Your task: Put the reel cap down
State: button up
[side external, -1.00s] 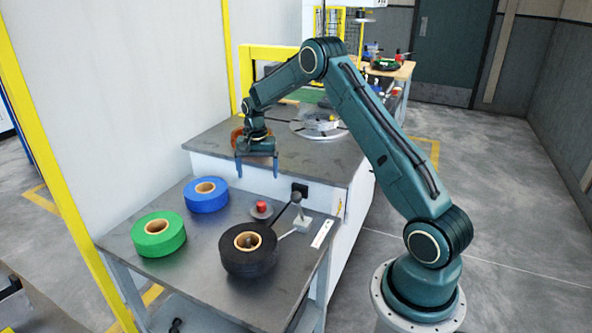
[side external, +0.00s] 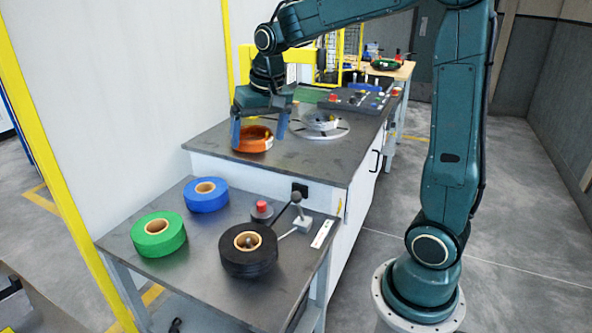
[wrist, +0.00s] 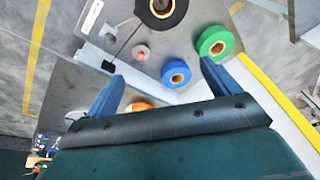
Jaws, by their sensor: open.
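The reel cap, which I take to be the grey disc with a red knob (side external: 262,210), rests upright on the metal side table, behind the black tape reel (side external: 248,262) and apart from it. It also shows in the wrist view (wrist: 141,53), out beyond my fingertips. The black reel's cardboard core is uncovered, with a dark post end inside it. My gripper (side external: 259,142) is open and empty, fingers pointing down. In the side view it is over the worktop, in line with the orange coil (side external: 253,139); its height above that coil is unclear.
A blue reel (side external: 206,196) and a green reel (side external: 159,236) lie on the side table (side external: 205,258). A lever (side external: 299,209) stands right of the cap. A round turntable (side external: 320,127) is on the worktop. A yellow post rises at left.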

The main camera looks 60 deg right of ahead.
jog(key=s+a+n+t, duration=0.1)
jog(key=s+a+n, duration=0.1)
jog(key=s, duration=0.4)
jog(key=s+a+r+n+t, duration=0.1)
jog(key=s+a+n, duration=0.1)
jog(key=s+a, duration=0.2)
jog(key=s+a+n, duration=0.2)
jog(key=s+a, duration=0.1)
jog(key=s, duration=0.7)
jog(key=shift+s+a+r+n+t+y, duration=0.15)
jog(key=shift+s+n+t+y, duration=0.15)
jog(key=shift+t, duration=0.1)
